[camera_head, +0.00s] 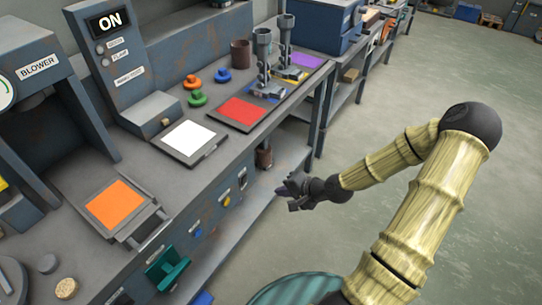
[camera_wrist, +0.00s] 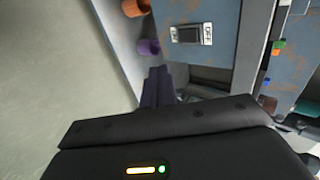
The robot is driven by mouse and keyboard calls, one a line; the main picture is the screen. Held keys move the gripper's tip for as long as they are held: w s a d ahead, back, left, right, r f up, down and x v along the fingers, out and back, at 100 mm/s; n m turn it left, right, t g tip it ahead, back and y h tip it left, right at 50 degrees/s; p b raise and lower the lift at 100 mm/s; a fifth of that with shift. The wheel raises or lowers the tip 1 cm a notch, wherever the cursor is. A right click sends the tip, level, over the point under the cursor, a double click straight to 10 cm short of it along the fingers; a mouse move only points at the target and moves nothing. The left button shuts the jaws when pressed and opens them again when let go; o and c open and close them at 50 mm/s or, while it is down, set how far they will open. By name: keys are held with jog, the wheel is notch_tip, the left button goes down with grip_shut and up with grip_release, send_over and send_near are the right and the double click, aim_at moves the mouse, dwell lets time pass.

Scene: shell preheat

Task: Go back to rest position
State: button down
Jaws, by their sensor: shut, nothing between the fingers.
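My gripper (camera_head: 284,190) is in the head view, in front of the bench's front edge and over the open side of the lower shelf. The arm reaches in from the lower right, bent at the elbow. In the wrist view, the two dark purple fingers of my gripper (camera_wrist: 157,86) are together with nothing between them. They point toward the bench front, where a panel marked "OFF" (camera_wrist: 190,33) shows. No object is in the gripper.
The grey bench (camera_head: 225,170) holds a white plate (camera_head: 188,139), a red plate (camera_head: 243,111), an orange plate (camera_head: 115,204) and a machine marked "ON" (camera_head: 110,22). Cups, one orange (camera_wrist: 135,8) and one purple (camera_wrist: 149,47), show below. Open floor (camera_head: 400,85) lies right.

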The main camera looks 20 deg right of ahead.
jog(key=shift+w+a, duration=0.1)
jog(key=s+a+r+n+g+h, duration=0.2)
jog(key=s+r+n+g+h, duration=0.4)
jog(key=s+r+n, duration=0.6)
notch_tip(320, 180, up, 22)
jog(key=m+t+p, duration=0.1)
jog(key=m+p, duration=0.1)
jog(key=p, duration=1.7)
jog(key=shift+s+a+h, duration=0.25)
jog(key=shift+s+h, duration=0.05)
jog(key=shift+s, duration=0.05)
jog(key=shift+f, duration=0.1)
